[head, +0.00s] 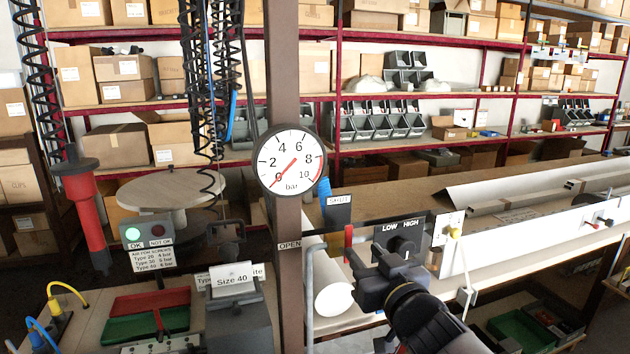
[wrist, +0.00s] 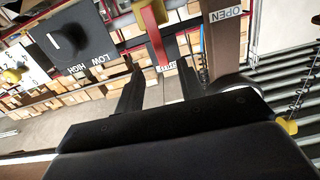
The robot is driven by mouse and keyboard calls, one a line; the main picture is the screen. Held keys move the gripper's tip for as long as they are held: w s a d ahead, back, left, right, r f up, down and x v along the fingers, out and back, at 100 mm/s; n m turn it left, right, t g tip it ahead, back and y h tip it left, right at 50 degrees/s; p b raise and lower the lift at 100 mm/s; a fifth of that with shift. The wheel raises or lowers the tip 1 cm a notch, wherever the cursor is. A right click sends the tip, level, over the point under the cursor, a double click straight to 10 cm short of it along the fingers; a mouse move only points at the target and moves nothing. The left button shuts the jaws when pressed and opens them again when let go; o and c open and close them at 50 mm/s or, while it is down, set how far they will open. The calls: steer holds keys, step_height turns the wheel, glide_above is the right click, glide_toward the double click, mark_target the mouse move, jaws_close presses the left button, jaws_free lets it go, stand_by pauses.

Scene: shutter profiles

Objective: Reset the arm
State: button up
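My gripper (head: 362,258) is in front of the bench, close to the grey LOW/HIGH switch panel (head: 418,232) and a red lever (head: 348,245). In the wrist view my gripper (wrist: 158,75) has its two black fingers apart, with nothing held between them. The red lever (wrist: 151,28) appears upside down there, its end lining up with the gap between the fingertips; I cannot tell how far beyond them it is. The switch panel (wrist: 72,38) is at the upper left of that view. My arm runs down to the bottom right of the head view.
A brown post (head: 286,80) carries a round pressure gauge (head: 290,160), its red needle near 0, and an OPEN label (head: 290,245). A green-lit OK box (head: 148,231) and a Size 40 card (head: 233,277) stand left. The long bench (head: 400,198) lies behind my gripper.

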mark_target(349, 237)
steer(key=p+x, duration=0.1)
steer(key=x, duration=0.8)
steer(key=shift+w+a, duration=0.1)
steer(key=shift+w, duration=0.1)
steer(key=shift+w+a, duration=0.1)
steer(key=shift+w, duration=0.2)
steer(key=shift+f+n+b, duration=0.15)
steer(key=shift+n+b, duration=0.2)
steer(key=shift+n, duration=0.15)
steer(key=shift+s+a+n, duration=0.3)
steer(key=shift+a+n, duration=0.2)
steer(key=shift+d, duration=0.1)
